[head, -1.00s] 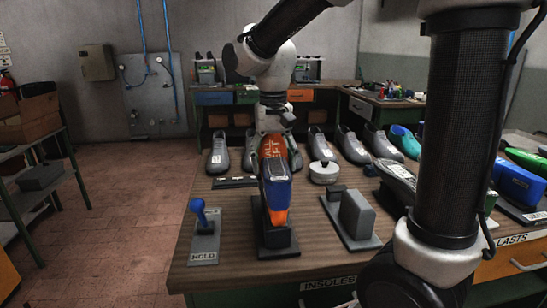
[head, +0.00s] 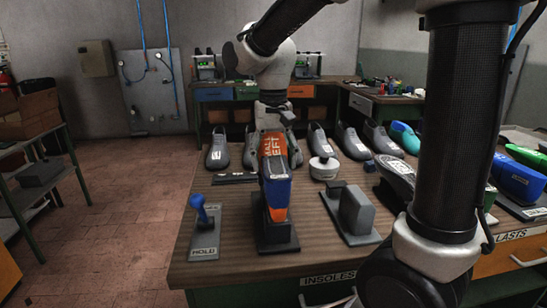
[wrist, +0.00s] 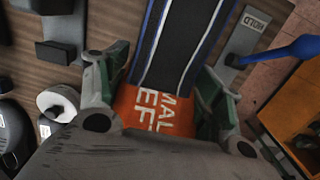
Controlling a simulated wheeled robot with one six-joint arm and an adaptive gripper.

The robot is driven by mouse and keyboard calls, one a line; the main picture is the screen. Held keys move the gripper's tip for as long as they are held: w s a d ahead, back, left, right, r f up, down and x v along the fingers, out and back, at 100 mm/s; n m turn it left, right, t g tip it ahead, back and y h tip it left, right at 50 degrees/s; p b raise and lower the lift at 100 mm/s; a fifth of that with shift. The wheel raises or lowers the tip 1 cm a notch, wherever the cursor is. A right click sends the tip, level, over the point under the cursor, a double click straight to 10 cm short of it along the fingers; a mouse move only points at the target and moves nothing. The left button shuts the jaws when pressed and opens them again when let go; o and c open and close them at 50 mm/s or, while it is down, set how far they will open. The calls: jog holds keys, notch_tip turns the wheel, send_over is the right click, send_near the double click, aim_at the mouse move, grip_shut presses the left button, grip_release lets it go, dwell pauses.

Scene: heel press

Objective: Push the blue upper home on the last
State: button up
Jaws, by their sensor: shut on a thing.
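The blue upper (head: 276,192), with a dark middle band, stands steeply at the front of the bench over a black stand (head: 278,246). Orange shows above and below it. The upper orange part is the lettered last (head: 273,146). In the wrist view the blue upper (wrist: 178,45) runs away from my gripper, and the orange last (wrist: 150,108) lies between my fingers. My gripper (wrist: 160,85) is shut with a finger on each side of the last, close to the upper's near end. The inner contact faces are hidden.
A blue-knobbed lever on a HOLD plate (head: 205,252) stands left of the stand. A grey block on a base (head: 356,213) is to the right. A white round pot (head: 324,167) and several grey shoes are behind. Several coloured lasts lie at far right.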

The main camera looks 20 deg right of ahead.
jog(key=shift+f, duration=1)
dwell(0.3)
jog(key=o, duration=1.2)
jog(key=r, duration=1.2)
jog(key=shift+w, duration=0.2)
